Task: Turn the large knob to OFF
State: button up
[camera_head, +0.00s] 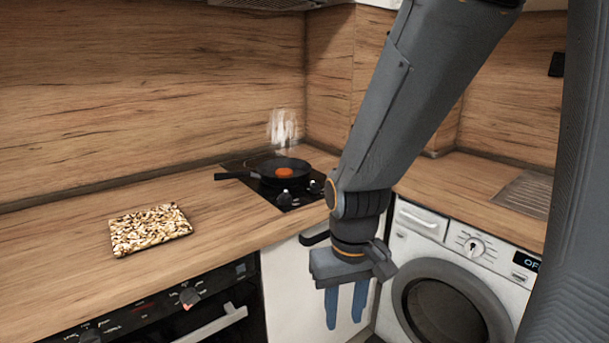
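A large round silver-white knob (474,246) sits on the front panel of the white washing machine (410,240) at the right. A dark mark shows on its face, but its exact setting is too small to read. My gripper (345,318) points down in front of the white cabinet, left of the washing machine. Its two blue fingers are apart with nothing between them. It is well to the left of the knob and lower in the picture, not touching it.
A black pan (262,172) with orange food steams on the hob (305,193), which has small knobs. A nut-patterned board (149,230) lies on the wooden counter (60,260). The oven (215,300) has dark knobs and a protruding handle. The washer's round door (445,305) is below its panel.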

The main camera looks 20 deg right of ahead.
aim_at(284, 199)
jog(key=u, duration=0.55)
jog(key=k, duration=0.65)
jog(key=z, duration=0.05)
jog(key=i, duration=0.5)
jog(key=z, duration=0.5)
jog(key=i, duration=1)
jog(key=u, duration=0.7)
